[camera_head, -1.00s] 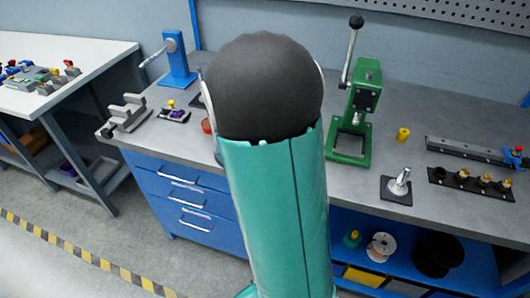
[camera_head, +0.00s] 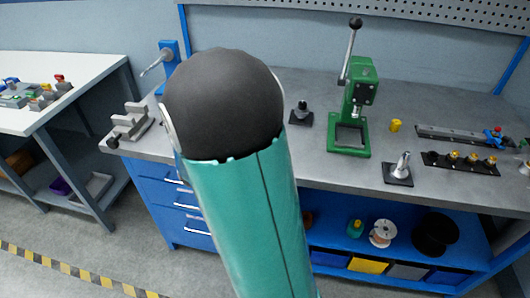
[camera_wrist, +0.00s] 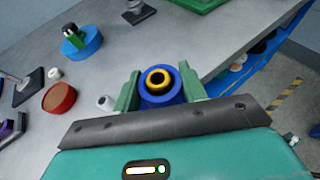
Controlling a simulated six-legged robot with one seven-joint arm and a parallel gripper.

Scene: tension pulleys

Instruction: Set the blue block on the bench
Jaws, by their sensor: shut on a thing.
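In the wrist view my gripper (camera_wrist: 159,84) has its two green fingers on either side of the blue block (camera_wrist: 160,99). The block looks round from here, with a yellow ring around a dark hole on its end. The grey bench (camera_wrist: 215,48) lies beyond it, and the block appears close to the bench's front edge. I cannot tell how high it is above the top. In the head view the bench (camera_head: 425,108) is in sight, but my arm hides the gripper and block.
A green press (camera_head: 350,137) and black-based posts (camera_head: 301,116) (camera_head: 398,172) stand on the bench. The wrist view shows a red disc (camera_wrist: 59,97), a blue round base (camera_wrist: 86,46) and a small white cylinder (camera_wrist: 105,103) left of the gripper. Bare bench top lies beyond the block.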

